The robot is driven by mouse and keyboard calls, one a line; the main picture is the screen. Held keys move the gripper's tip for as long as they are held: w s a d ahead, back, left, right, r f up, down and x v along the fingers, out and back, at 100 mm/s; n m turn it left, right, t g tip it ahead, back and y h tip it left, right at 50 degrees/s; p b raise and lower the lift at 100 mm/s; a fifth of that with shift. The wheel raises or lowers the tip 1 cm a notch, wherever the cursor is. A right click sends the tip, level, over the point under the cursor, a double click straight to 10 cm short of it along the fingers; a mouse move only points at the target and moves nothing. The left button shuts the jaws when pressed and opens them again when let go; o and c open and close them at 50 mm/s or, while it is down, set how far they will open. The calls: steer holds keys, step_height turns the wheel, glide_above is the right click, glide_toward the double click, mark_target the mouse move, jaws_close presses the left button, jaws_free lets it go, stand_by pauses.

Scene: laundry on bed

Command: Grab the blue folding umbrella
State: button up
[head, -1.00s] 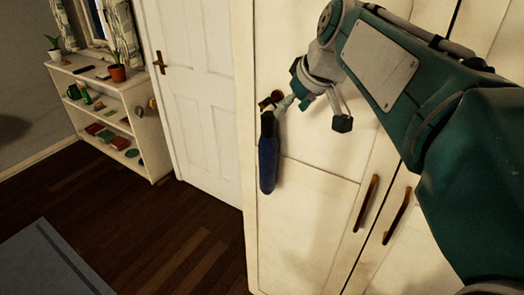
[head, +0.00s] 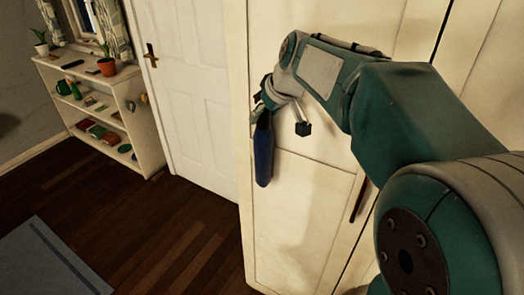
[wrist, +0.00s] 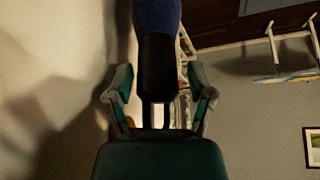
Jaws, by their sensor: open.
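The blue folding umbrella (head: 263,158) hangs upright against the front of the cream wardrobe, near its left edge, blue part down and dark handle up. My gripper (head: 259,104) is at the umbrella's top end in the head view and partly covers the handle. In the wrist view my open gripper (wrist: 159,82) has one finger on each side of the umbrella's black handle (wrist: 157,65). Gaps show between both fingers and the handle. The blue part (wrist: 157,14) reaches to the top edge. The hook it hangs from is hidden.
The wardrobe (head: 300,215) stands close behind the umbrella, with a door handle (head: 359,200) to the right. A white door (head: 198,95) and a shelf (head: 148,120) with plants stand to the left. The wooden floor (head: 170,240) is clear beside a blue-grey rug (head: 45,262).

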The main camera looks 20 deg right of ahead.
steer(key=shift+w+d+f, duration=0.1)
steer(key=shift+w+f, duration=0.05)
steer(key=shift+f, duration=0.1)
jaws_close()
steer(key=shift+r, duration=0.15)
